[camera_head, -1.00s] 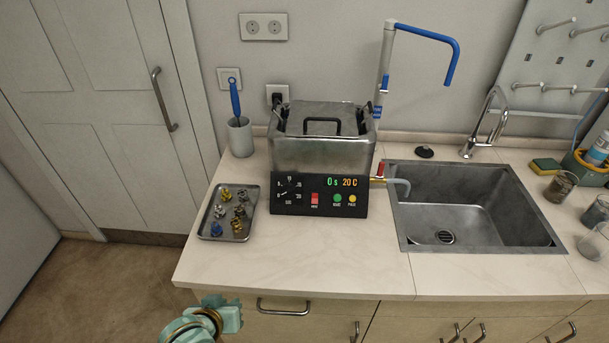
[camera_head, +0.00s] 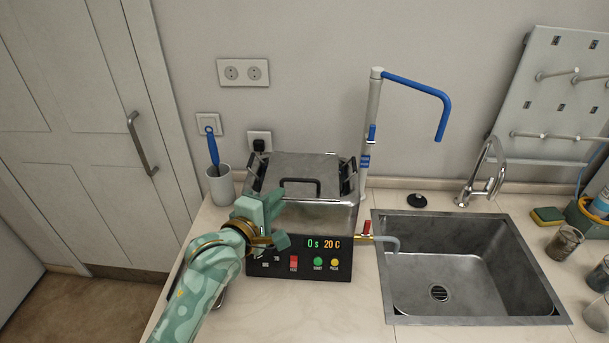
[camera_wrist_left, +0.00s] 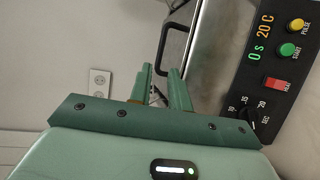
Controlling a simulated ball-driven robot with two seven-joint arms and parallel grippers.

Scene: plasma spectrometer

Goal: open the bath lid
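The ultrasonic bath (camera_head: 318,218) is a steel tank with a black control panel reading 0 s and 20 C. Its grey lid (camera_head: 315,165) lies flat on top, closed, with a black bar handle (camera_head: 300,182). My left gripper (camera_head: 279,221) is at the bath's front left, in front of the tank wall and hiding part of it and the panel. Its two fingers are apart with nothing between them. In the left wrist view the open fingers (camera_wrist_left: 160,85) point towards the black handle (camera_wrist_left: 173,48), which is beyond their tips. My right gripper is not in view.
A blue-handled brush in a white cup (camera_head: 220,186) stands left of the bath. A pipe with a blue arm (camera_head: 370,135) rises behind its right corner. A red-handled tap (camera_head: 366,230) and the sink (camera_head: 465,265) are to the right. My arm hides the small-parts tray's area.

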